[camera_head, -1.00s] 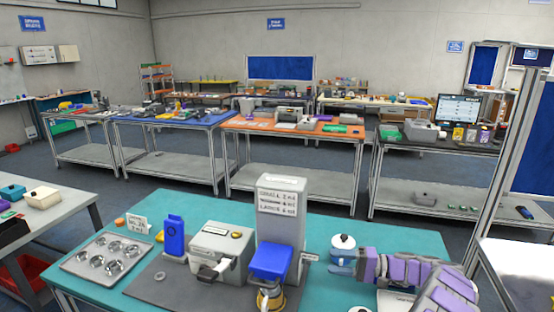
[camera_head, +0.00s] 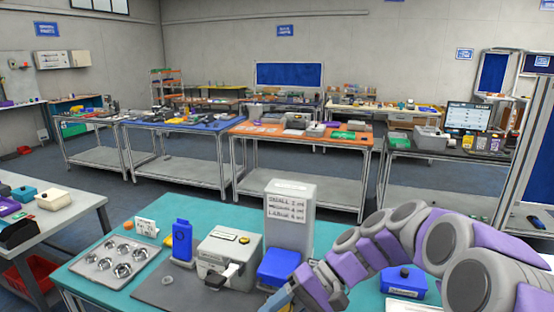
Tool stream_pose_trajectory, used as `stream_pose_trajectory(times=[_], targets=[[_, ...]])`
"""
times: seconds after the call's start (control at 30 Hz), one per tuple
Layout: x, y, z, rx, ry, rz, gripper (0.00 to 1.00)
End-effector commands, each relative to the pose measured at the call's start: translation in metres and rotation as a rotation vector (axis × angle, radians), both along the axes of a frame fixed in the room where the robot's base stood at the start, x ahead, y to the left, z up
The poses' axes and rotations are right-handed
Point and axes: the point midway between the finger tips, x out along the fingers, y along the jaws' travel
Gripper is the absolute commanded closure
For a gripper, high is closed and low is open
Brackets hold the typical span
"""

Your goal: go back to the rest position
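My arm reaches in from the right of the head view, in purple and grey segments. My gripper (camera_head: 284,297) is at the bottom middle, in front of the grey station with a blue block. Its fingertips are small and partly cut off by the lower edge, so I cannot tell whether it is open or shut or holds anything. The grey station (camera_head: 291,208) has a label listing small, medium and large. A grey printer-like machine (camera_head: 229,252) and a blue upright device (camera_head: 182,240) stand to its left.
The teal table (camera_head: 322,236) also bears a tray (camera_head: 98,275) of round metal parts at left and a blue box (camera_head: 404,281) at right, close to my arm. A grey table (camera_head: 75,215) stands at left. More workbenches stand behind, across open floor.

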Motion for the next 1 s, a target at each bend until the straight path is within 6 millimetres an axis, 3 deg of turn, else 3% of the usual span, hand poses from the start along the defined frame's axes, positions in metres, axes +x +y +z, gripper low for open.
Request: stream_pose_trajectory(times=[0.03,0.27,0.6,0.8,1.0], targets=[[-0.018,0.001,0.001,-0.049,-0.009,0.017,0.46],[-0.089,-0.013,-0.012,-0.291,-0.041,0.068,0.46],[-0.179,-0.069,-0.04,-0.653,-0.119,0.074,0.46],[-0.218,-0.109,-0.053,-0.832,-0.162,0.051,0.46],[-0.237,-0.13,-0.06,-0.92,-0.185,0.033,0.46]])
